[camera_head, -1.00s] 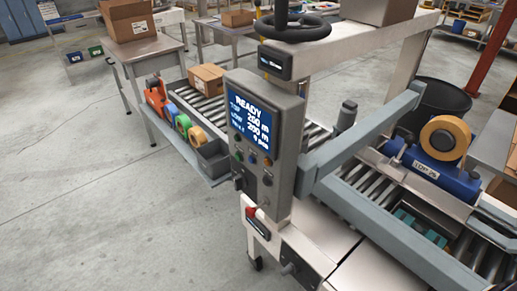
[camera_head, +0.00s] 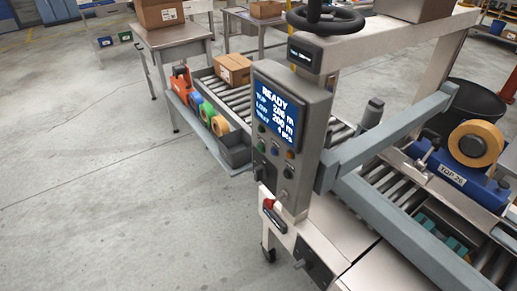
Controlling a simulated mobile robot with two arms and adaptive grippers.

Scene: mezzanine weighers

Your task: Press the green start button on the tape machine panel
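The tape machine panel (camera_head: 314,115) is a grey upright box near the picture's middle. Its lit blue screen (camera_head: 277,113) reads READY, with lines of figures below. Several small buttons sit under the screen. A small greenish button (camera_head: 261,146) is at the left of this group, beside a blue one (camera_head: 275,150) and an orange one (camera_head: 290,155). They are too small to tell their exact labels. Neither of my grippers is in view, and nothing touches the panel.
A red-topped switch (camera_head: 268,204) is on the machine frame below the panel. A side shelf with tape rolls (camera_head: 220,126) and a grey bin (camera_head: 235,150) juts left. A carton (camera_head: 233,69) sits on the rollers. The concrete floor (camera_head: 110,200) at left is clear.

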